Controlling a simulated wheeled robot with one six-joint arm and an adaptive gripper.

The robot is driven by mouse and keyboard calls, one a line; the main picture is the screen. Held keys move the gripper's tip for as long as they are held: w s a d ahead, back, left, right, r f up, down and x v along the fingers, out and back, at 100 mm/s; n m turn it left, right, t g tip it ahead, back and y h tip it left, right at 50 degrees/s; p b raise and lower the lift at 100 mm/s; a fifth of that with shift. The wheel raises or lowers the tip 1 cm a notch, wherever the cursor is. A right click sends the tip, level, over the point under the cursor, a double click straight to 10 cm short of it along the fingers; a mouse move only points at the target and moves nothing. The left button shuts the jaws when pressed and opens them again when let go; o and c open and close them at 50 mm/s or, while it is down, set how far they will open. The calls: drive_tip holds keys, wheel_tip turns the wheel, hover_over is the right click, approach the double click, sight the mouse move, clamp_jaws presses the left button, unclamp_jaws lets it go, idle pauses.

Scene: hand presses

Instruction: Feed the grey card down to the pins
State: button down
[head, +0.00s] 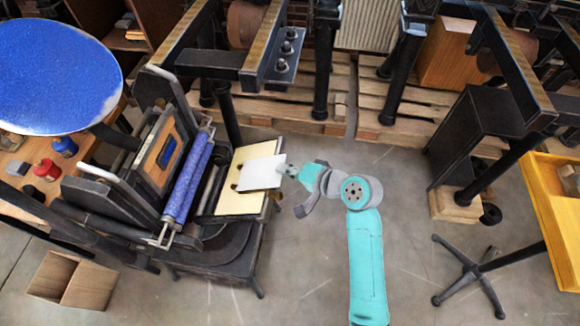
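The pale grey card (262,173) lies flat over the cream board (247,207) of the press bed, slightly turned against it. My gripper (287,170) is at the card's right edge and appears closed on it. Small dark marks, perhaps the pins (234,187), show on the board at the card's left edge. Whether the card touches the board or the pins is too small to tell.
The press's blue rollers (188,179) stand just left of the board. A round blue ink disc (58,77) is at upper left. A wooden box (72,280) sits on the floor at lower left. Pallets (280,95) lie behind.

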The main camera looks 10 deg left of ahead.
drive_tip(key=shift+a+f, duration=0.1)
drive_tip(key=shift+a, duration=0.05)
drive_tip(key=c, duration=1.2)
unclamp_jaws()
drive_tip(key=shift+c, duration=0.2)
drive_tip(key=shift+c, duration=0.4)
drive_tip(key=shift+d, duration=0.2)
drive_tip(key=shift+d+r, duration=0.55)
drive_tip(key=shift+d, duration=0.35)
drive_tip(key=shift+d+r, duration=0.55)
drive_tip(key=shift+d, duration=0.35)
drive_tip(key=shift+s+d+r, duration=0.1)
drive_tip(key=shift+d+r, duration=0.4)
drive_tip(key=shift+d, duration=0.4)
drive_tip(key=shift+s+d+r, duration=0.1)
drive_tip(key=shift+d+r, duration=0.35)
drive_tip(key=shift+d, duration=0.4)
